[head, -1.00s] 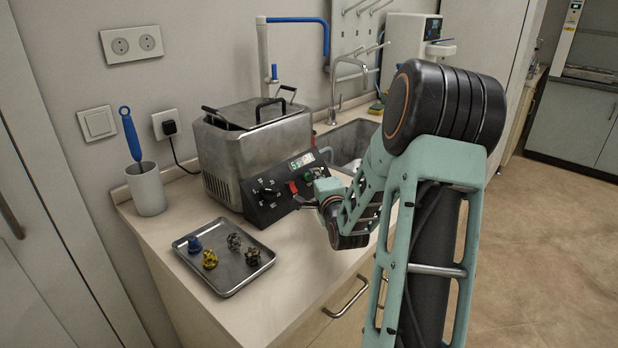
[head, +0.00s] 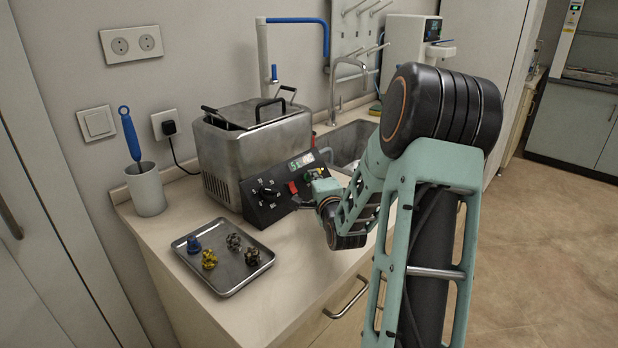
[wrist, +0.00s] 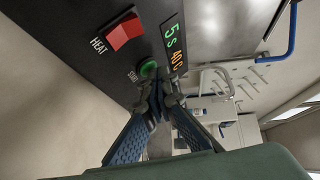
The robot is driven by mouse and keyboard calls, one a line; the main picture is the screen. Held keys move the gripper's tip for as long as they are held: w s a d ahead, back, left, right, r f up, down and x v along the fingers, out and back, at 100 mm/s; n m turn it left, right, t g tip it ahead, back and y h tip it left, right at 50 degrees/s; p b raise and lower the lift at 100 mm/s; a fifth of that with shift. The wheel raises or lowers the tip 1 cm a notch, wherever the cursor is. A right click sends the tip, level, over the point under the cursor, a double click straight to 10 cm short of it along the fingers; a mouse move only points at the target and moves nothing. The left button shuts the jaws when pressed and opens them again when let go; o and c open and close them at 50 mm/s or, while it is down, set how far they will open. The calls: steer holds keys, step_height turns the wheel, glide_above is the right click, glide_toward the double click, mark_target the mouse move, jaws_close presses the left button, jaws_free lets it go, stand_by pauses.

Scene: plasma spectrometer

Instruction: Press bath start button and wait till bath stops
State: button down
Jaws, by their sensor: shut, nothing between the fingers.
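The steel bath (head: 255,145) stands on the counter with its lid on. Its black sloped control panel (head: 262,212) carries a dark knob, a red switch and a lit display (head: 301,161). In the wrist view the display (wrist: 174,46) reads 5 s and 40 C, and the red switch (wrist: 124,31) is marked HEAT. The green start button (wrist: 148,68) sits beside a START label. My gripper (wrist: 154,93) is shut and empty, its fingertips right at the lower edge of the button. I cannot tell whether they touch it.
A metal tray (head: 222,288) with several small coloured pieces lies in front of the bath. A white cup (head: 147,190) with a blue-handled brush stands left. A sink (head: 352,139) with a tap is behind my arm.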

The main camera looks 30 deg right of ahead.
steer(key=shift+r, duration=0.1)
steer(key=shift+s+d+r+p, duration=0.15)
steer(key=shift+s+r+p, duration=0.15)
steer(key=shift+s+r, duration=0.25)
steer(key=shift+s, duration=0.1)
steer(key=s+r+p, duration=0.1)
steer(key=s+d+r+p, duration=0.1)
steer(key=s+r, duration=0.1)
steer(key=shift+s+d+p, duration=0.15)
steer(key=shift+s+p, duration=0.15)
steer(key=shift+f, duration=0.1)
stand_by(0.6)
